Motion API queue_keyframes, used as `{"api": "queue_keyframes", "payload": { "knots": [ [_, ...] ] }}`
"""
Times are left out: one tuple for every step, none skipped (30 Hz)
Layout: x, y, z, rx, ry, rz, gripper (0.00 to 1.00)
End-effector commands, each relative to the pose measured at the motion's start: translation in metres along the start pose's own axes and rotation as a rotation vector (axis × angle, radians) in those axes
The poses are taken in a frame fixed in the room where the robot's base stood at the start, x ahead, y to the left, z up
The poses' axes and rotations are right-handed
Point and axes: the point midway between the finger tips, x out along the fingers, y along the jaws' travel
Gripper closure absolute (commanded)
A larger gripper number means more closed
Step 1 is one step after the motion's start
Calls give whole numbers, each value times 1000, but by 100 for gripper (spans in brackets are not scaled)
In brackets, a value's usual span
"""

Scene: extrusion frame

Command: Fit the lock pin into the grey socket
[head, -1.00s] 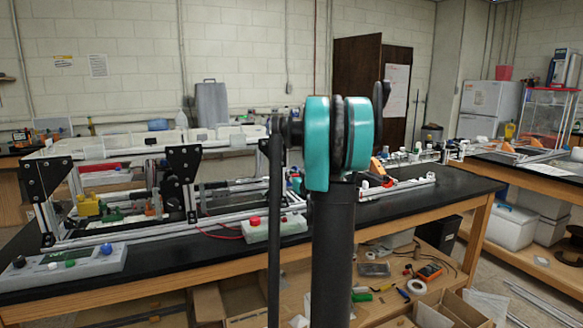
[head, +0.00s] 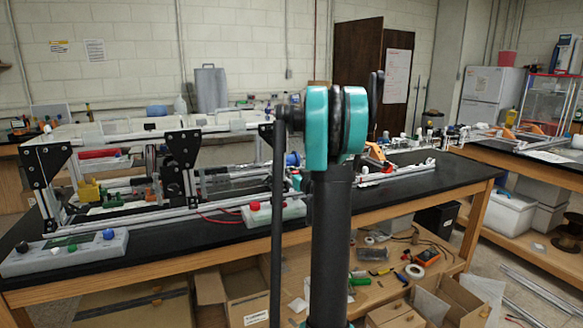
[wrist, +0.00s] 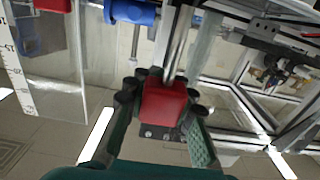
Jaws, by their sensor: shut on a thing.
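In the wrist view, my gripper (wrist: 164,102) is shut on a red block-shaped head (wrist: 162,106), with its dark pads on both sides. A bright metal shaft (wrist: 178,45) runs up from the red head; together they look like the lock pin. The shaft's far end is at the top of the view, close to metal frame parts. I cannot make out the grey socket for certain. In the head view my own arm stands in front, and the gripper and pin do not show.
A blue cylindrical part (wrist: 133,12) is left of the shaft. A clear ruled plate (wrist: 50,75) is at far left, and frame bars (wrist: 240,95) at right. In the head view, the extrusion frame (head: 110,210) and a control box (head: 65,252) stand on the black bench.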

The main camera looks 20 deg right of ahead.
Motion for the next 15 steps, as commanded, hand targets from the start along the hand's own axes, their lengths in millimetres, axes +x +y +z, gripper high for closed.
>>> {"api": "queue_keyframes", "payload": {
  "knots": [
    [0,0,3,0,0,0,100],
    [0,0,4,0,0,0,100],
    [0,0,6,0,0,0,100],
    [0,0,7,0,0,0,100],
    [0,0,8,0,0,0,100],
    [0,0,9,0,0,0,100],
    [0,0,9,0,0,0,100],
    [0,0,9,0,0,0,100],
    [0,0,10,0,0,0,100],
    [0,0,10,0,0,0,100],
    [0,0,10,0,0,0,100],
    [0,0,10,0,0,0,100],
    [0,0,10,0,0,0,100],
    [0,0,10,0,0,0,100],
    [0,0,10,0,0,0,100]
  ]
}}
